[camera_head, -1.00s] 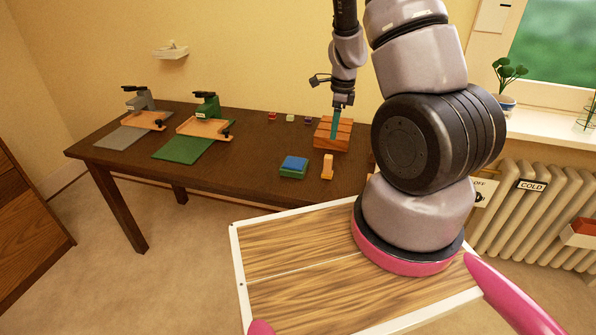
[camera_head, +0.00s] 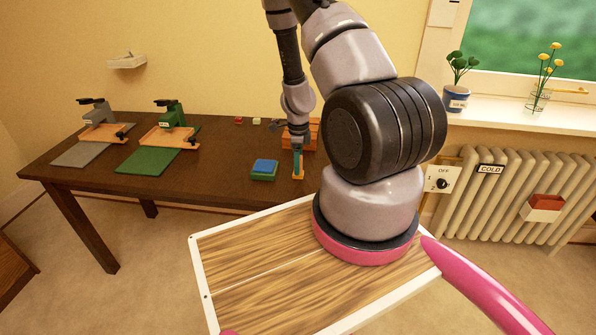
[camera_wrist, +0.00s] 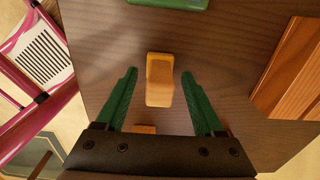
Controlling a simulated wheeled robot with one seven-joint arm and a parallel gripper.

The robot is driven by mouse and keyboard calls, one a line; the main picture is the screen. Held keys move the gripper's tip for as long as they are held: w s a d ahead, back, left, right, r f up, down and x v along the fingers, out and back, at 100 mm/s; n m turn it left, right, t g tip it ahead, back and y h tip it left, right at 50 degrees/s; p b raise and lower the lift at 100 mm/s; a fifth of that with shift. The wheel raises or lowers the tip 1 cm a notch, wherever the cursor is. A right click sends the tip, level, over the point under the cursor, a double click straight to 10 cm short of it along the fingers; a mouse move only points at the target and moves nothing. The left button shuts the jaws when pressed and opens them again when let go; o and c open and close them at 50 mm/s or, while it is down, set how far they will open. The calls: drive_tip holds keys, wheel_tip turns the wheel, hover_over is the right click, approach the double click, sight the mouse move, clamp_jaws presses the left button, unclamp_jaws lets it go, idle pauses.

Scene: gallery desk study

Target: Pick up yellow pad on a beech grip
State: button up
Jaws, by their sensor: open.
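The yellow pad on its beech grip (camera_wrist: 160,82) stands on the dark brown desk (camera_head: 215,190). In the head view the pad on its grip (camera_head: 299,176) is near the desk's front edge, partly hidden by my gripper. My gripper (camera_head: 297,160) is over it, pointing down. In the wrist view my gripper (camera_wrist: 159,72) is open, with one green finger on each side of the grip and a visible gap at both. I cannot tell how far the fingertips are above the desk.
A blue-topped green block (camera_head: 263,169) lies just left of the grip. A slatted wooden block (camera_head: 312,136) stands behind it. Small coloured blocks (camera_head: 257,121) lie farther back. Two bench devices with a grey mat (camera_head: 83,154) and a green mat (camera_head: 147,161) occupy the left.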

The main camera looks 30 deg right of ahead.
drive_tip(key=shift+f, duration=0.65)
clamp_jaws()
